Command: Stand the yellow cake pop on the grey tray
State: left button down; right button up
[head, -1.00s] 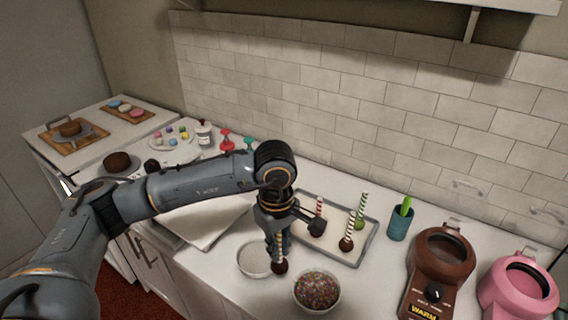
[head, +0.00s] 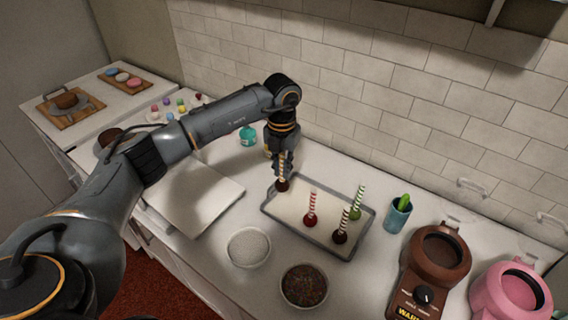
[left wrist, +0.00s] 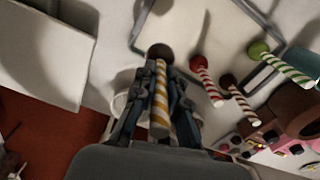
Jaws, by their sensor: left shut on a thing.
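My left gripper (head: 283,166) is shut on the cake pop with the yellow-and-white striped stick (left wrist: 160,108). The pop's dark brown ball (head: 283,185) points down, stick up, at the back left corner of the grey tray (head: 303,235). I cannot tell whether the ball touches the tray. My right gripper is not in view.
A bowl of white sprinkles (head: 248,247) and a bowl of dark sprinkles (head: 304,286) stand in front of the tray. A teal cup (head: 398,214) and a brown warmer (head: 432,265) stand to its right. A white board (head: 205,195) lies to its left.

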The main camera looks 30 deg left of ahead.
aim_at(282, 188)
pick_arm(q)
jog(key=shift+s+f+b, duration=0.1)
jog(key=shift+f+b, duration=0.3)
jog(key=shift+f, duration=0.35)
notch_tip(282, 188, down, 4)
jog(key=shift+r+b, duration=0.1)
jog(key=shift+b, duration=1)
jog(key=shift+f+b, duration=0.55)
jog(key=shift+f, duration=0.3)
jog(key=shift+f, duration=0.1)
jog(key=shift+f+b, duration=0.6)
jog(key=shift+b, duration=0.05)
jog(key=shift+r, duration=0.1)
